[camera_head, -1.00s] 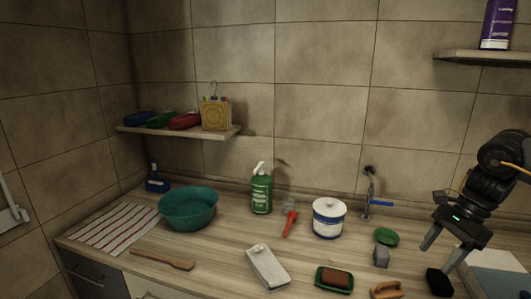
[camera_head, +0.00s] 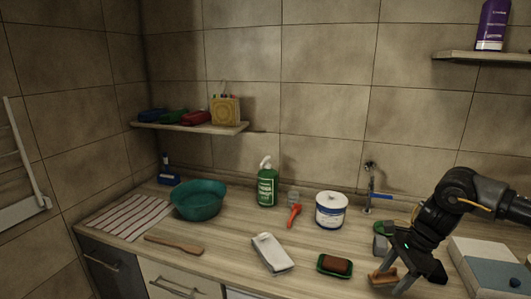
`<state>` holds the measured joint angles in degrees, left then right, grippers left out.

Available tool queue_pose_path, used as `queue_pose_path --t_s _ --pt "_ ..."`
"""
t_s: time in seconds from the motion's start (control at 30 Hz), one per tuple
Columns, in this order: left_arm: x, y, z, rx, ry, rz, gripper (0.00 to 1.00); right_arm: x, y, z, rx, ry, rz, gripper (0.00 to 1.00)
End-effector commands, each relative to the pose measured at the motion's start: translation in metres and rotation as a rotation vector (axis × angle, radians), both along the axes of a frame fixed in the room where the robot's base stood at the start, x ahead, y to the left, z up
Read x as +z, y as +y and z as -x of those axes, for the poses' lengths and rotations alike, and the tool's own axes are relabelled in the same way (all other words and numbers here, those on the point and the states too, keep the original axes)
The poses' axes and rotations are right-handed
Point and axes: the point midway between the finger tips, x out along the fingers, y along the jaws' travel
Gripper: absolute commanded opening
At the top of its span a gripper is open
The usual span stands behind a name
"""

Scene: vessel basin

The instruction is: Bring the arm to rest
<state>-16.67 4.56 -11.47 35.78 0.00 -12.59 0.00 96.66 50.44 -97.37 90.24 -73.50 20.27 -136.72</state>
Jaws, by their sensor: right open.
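My right arm comes in from the right edge, and my right gripper (camera_head: 392,273) hangs low over the right part of the counter. Its two fingers point down and are apart, with nothing seen held between them. The gripper is close to an orange-brown wooden-looking item (camera_head: 380,277) and partly overlaps it in the picture; I cannot tell whether they touch. A black block (camera_head: 434,272) lies just right of the fingers. My left gripper is not in view.
The wooden counter (camera_head: 220,235) holds a teal basin (camera_head: 198,202), green bottle (camera_head: 266,188), white tub (camera_head: 331,211), red-handled tool (camera_head: 294,215), pale cloth or pack (camera_head: 272,253) and soap tray (camera_head: 334,265). A blue-handled tap (camera_head: 370,190) stands behind. A white-and-blue box (camera_head: 490,268) sits right.

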Motion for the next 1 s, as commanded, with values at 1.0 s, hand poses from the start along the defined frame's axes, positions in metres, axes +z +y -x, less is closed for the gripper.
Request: queue_pose_path --t_s 1.0 --pt "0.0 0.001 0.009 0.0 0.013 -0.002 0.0 -0.133 0.242 0.117 -2.469 1.126 -1.15 0.57"
